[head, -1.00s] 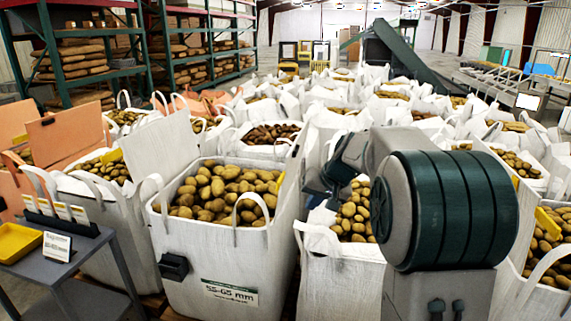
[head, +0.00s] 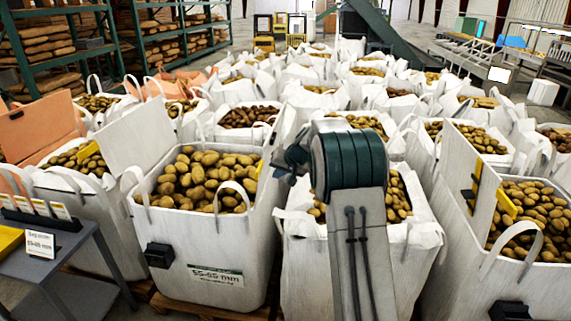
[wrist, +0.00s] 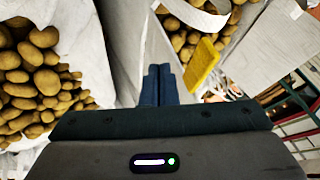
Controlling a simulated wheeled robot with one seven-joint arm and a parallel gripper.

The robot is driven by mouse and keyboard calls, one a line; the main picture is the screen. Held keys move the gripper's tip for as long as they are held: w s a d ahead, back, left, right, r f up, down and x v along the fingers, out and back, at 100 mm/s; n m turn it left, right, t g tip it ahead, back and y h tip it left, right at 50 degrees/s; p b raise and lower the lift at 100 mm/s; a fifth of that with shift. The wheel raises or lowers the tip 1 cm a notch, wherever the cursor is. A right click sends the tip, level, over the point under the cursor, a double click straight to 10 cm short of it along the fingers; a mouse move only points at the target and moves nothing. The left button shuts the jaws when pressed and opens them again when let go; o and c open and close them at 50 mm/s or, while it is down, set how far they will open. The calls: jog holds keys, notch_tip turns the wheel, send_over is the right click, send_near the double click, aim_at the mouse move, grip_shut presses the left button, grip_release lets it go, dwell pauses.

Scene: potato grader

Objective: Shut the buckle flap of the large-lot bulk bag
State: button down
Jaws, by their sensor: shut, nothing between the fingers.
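The front bulk bag labelled 55-65 mm (head: 215,275) is full of potatoes. Its white flap (head: 133,135) stands raised at its left, and a black buckle (head: 160,255) sits on its front. Another front bag (head: 445,262) at the right has a raised white flap (head: 468,165) with a dark catch on it, and a black buckle (head: 509,311). I cannot read which bag is the large-lot one. My gripper (wrist: 160,85) is shut and empty, pointing down over a white fabric edge (wrist: 122,40) between two potato-filled bags.
A yellow tag (wrist: 203,65) lies close right of my fingers in the wrist view. A grey cart (head: 75,265) with a sign stands front left. Bags are packed closely behind, with racks (head: 60,45) at the back left. Little floor is free.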

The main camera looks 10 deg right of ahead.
jog(key=a, duration=0.1)
jog(key=w+a+p, duration=0.1)
jog(key=a, duration=0.1)
jog(key=shift+w+a+r, duration=0.3)
jog(key=shift+a+p, duration=0.1)
jog(key=shift+p, duration=0.3)
